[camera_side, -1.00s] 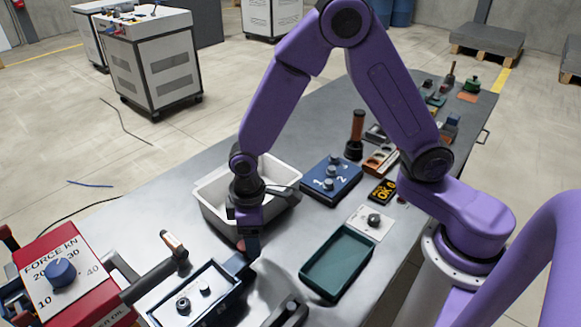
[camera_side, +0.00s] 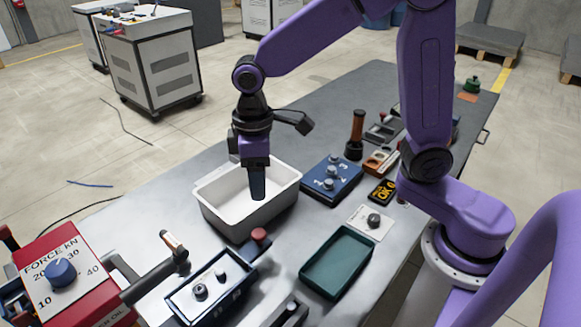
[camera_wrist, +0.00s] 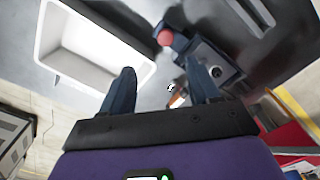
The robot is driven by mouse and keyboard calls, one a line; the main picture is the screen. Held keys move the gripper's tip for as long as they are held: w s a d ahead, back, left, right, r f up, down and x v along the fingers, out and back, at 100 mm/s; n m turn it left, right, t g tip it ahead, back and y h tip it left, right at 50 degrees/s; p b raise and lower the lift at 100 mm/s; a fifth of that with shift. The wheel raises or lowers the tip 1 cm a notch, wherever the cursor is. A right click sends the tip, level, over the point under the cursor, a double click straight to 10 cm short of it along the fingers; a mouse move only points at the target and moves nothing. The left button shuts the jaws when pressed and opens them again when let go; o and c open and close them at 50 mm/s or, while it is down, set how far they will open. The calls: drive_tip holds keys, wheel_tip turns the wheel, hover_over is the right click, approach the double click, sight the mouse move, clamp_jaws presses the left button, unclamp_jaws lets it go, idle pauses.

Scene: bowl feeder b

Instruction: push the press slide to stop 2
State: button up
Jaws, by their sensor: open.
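The dark blue tray-like slide (camera_side: 234,293) with a pale top and round studs lies on the bench at the lower middle of the side view. A red-knobbed post (camera_side: 259,236) stands at its far right end. In the wrist view the red knob (camera_wrist: 165,37) and slide body (camera_wrist: 208,55) show at upper middle. I cannot make out any stop marks.
A white bin (camera_side: 208,205) stands behind the slide. A green tray (camera_side: 312,272) lies to the right, a blue 1-2-3 block (camera_side: 322,190) behind it. A red press unit (camera_side: 85,290) with a force dial and a dark lever (camera_side: 150,280) are at left.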

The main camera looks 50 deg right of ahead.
drive_tip(key=s+d+r+n, duration=0.1)
drive_tip(key=s+d+r, duration=0.1)
drive_tip(key=s, duration=0.4)
drive_tip(key=shift+d+r, duration=0.3)
drive_tip(key=shift+r, duration=0.15)
drive_tip(key=shift+w, duration=0.1)
drive_tip(key=m, duration=0.1)
approach(258, 233)
wheel_tip(258, 233, down, 9)
drive_tip(key=shift+r, duration=0.2)
idle(1.2)
clamp_jaws()
